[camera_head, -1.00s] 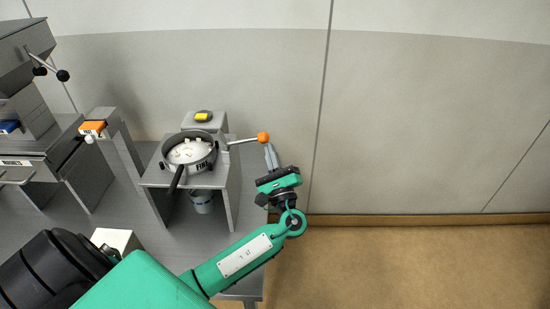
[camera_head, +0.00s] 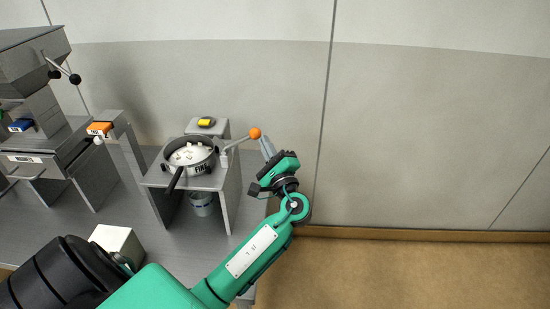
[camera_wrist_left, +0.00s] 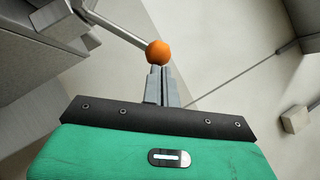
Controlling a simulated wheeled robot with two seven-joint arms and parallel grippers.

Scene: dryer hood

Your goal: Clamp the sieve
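The sieve is a round dark pan (camera_head: 207,165) with a black handle and pale contents, on a small grey stand (camera_head: 205,182). A metal clamp lever with an orange ball knob (camera_head: 255,133) rises to the right from the stand's right side. My left gripper (camera_head: 266,146) is just right of and below the knob, its fingers together with nothing seen between them. In the left wrist view, the orange knob (camera_wrist_left: 158,52) appears just beyond the grey fingertips (camera_wrist_left: 160,72); I cannot tell whether they touch. My right gripper is not in view.
A yellow-topped grey box (camera_head: 205,122) is behind the sieve. A bucket (camera_head: 201,204) stands under the stand. The wall is close behind; open floor lies right.

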